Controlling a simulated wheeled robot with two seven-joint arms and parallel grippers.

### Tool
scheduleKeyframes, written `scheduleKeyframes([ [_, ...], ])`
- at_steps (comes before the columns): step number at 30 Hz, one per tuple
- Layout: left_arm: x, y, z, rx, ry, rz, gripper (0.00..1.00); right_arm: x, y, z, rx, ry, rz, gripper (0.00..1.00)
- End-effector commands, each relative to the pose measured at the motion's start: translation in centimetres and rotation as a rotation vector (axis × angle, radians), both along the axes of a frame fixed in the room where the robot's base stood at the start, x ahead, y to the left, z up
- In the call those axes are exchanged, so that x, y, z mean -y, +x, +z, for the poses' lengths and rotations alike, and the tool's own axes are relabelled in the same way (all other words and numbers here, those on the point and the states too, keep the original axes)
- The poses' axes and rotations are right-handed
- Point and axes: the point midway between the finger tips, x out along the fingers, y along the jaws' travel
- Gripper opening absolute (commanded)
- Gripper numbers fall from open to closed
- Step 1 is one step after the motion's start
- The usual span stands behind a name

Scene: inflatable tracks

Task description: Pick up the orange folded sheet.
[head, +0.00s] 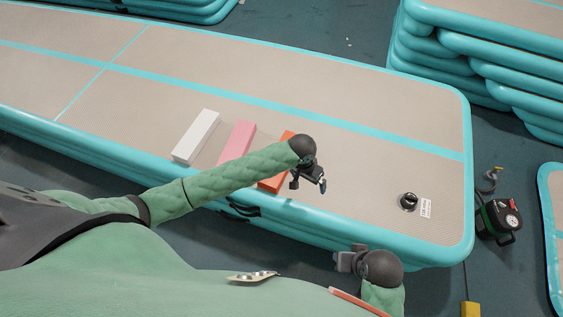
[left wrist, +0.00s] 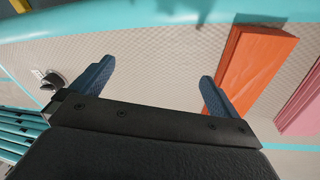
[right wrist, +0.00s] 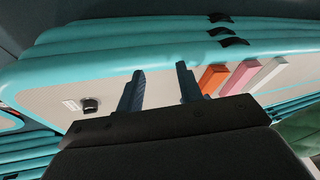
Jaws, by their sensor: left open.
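The orange folded sheet (head: 271,185) lies on the beige top of the inflatable track (head: 360,190); my left forearm hides its middle in the head view. The sheet (left wrist: 256,66) shows as a long flat block at the right in the left wrist view. My left gripper (head: 309,184) is open and empty, just to the right of the sheet in the head view. Its right finger (left wrist: 212,92) appears close to the sheet's edge; I cannot tell if they touch. My right gripper (right wrist: 160,80) is open and empty, off the track's near side (head: 345,262).
A pink block (head: 238,140) and a white block (head: 196,136) lie left of the orange sheet. A black valve (head: 408,201) sits at the track's right end. A pump (head: 498,220) stands on the floor beyond, and stacked tracks (head: 480,60) stand at upper right.

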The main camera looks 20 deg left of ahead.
Motion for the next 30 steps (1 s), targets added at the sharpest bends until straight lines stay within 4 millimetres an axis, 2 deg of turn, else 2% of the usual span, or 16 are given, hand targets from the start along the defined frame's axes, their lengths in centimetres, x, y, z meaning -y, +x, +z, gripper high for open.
scheduleKeyframes([
  [1, -1.3, 1.6, -0.7, -0.003, 0.023, 0.014, 1.00, -0.5, -0.1, -0.6, 0.003, 0.009, 0.003, 0.36],
  [9, -8.4, 8.3, -2.5, -0.037, 0.121, 0.133, 1.00, -2.3, 0.6, -2.0, 0.039, 0.050, 0.010, 0.36],
  [15, -12.3, 11.1, -2.8, -0.049, 0.162, 0.203, 1.00, -3.2, 1.2, -1.9, 0.069, 0.071, 0.016, 0.36],
  [20, -13.3, 11.8, -3.2, -0.053, 0.172, 0.225, 1.00, -3.4, 1.5, -1.8, 0.076, 0.074, 0.018, 0.36],
  [30, -13.3, 12.0, -6.1, -0.053, 0.173, 0.225, 1.00, -2.9, 1.1, -1.8, 0.063, 0.064, 0.014, 0.36],
])
